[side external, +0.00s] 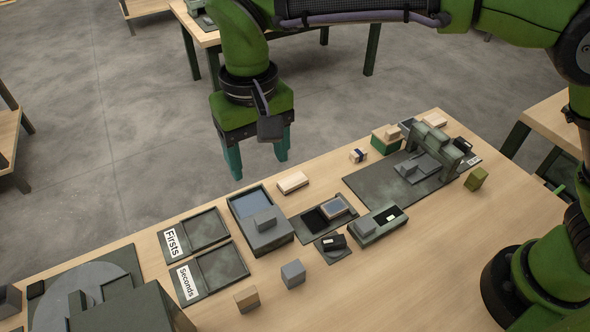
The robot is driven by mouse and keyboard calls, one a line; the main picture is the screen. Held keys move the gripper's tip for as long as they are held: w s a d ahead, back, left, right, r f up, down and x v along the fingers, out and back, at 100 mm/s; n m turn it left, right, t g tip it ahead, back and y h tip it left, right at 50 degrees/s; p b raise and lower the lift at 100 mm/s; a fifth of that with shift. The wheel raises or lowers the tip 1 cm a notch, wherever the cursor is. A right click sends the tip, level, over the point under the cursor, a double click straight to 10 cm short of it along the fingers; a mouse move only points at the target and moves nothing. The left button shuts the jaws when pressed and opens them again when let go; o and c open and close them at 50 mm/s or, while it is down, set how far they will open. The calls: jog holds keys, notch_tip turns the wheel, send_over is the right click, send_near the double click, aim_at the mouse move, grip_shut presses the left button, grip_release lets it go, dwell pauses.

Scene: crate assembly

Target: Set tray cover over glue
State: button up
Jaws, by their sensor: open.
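My gripper (259,169) is open and empty, with teal fingers pointing down. It hangs in the air and appears near the far edge of the table, above and behind the trays in the picture. A grey tray (277,238) has a blue-grey inner surface, possibly the glue, and a grey block with a raised top (265,221) at its near end. This block may be the tray cover, but I cannot tell for sure. Right of it, a dark base holds a black pad (315,220) and a small blue-topped tray (336,207).
Flat trays labelled Firsts (207,229) and Seconds (222,267) lie to the left. A grey holder (389,232), a grey cube (293,273), a wooden cube (247,299) and a pale block (292,182) stand nearby. A grey-green bridge fixture (437,143) stands at right. The front right tabletop is clear.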

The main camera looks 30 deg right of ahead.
aim_at(266, 219)
notch_tip(266, 219, down, 16)
jog(key=shift+r, duration=0.2)
grip_shut()
dwell(0.5)
